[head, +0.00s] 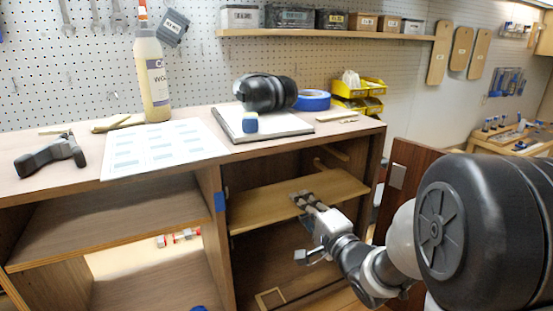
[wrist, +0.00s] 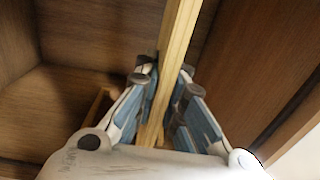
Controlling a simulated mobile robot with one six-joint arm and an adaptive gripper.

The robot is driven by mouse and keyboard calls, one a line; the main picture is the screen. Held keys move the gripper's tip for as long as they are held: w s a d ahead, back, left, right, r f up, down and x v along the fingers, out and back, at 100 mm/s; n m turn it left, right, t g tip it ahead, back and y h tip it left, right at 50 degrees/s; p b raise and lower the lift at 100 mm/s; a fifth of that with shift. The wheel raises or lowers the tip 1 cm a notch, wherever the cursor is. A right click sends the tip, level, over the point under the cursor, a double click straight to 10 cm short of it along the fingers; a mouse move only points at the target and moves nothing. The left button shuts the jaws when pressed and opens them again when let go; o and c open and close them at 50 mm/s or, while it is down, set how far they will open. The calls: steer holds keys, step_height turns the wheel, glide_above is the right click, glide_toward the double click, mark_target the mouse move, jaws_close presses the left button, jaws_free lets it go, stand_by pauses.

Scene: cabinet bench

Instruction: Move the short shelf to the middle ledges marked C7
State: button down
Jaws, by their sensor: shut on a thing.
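The short shelf (head: 266,203) is a light wooden board inside the right compartment of the cabinet (head: 215,240), at about mid-height. In the wrist view the shelf (wrist: 177,40) shows edge-on between the two fingers of my gripper (wrist: 162,85). I cannot tell whether the shelf rests on ledges or hangs from my gripper. A pale ledge (head: 331,154) shows above the shelf near the right wall. No C7 mark can be read; the ledges at the shelf's ends are hidden.
A dark brown door (head: 404,185) stands open at the right, beside my arm. The cabinet top holds a power tool (head: 50,155), a bottle (head: 152,75), paper sheets (head: 160,147) and ear muffs (head: 265,92).

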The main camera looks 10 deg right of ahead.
mark_target(287, 185)
steer(key=shift+w+a, duration=0.15)
steer(key=shift+w, duration=0.3)
steer(key=shift+x, duration=3.55)
steer(key=shift+f+b, duration=0.6)
steer(key=shift+f, duration=0.45)
steer(key=c, duration=1.6)
jaws_free()
steer(key=shift+o, duration=0.4)
steer(key=shift+f, duration=0.15)
steer(key=shift+o, duration=1.2)
steer(key=shift+s, duration=0.1)
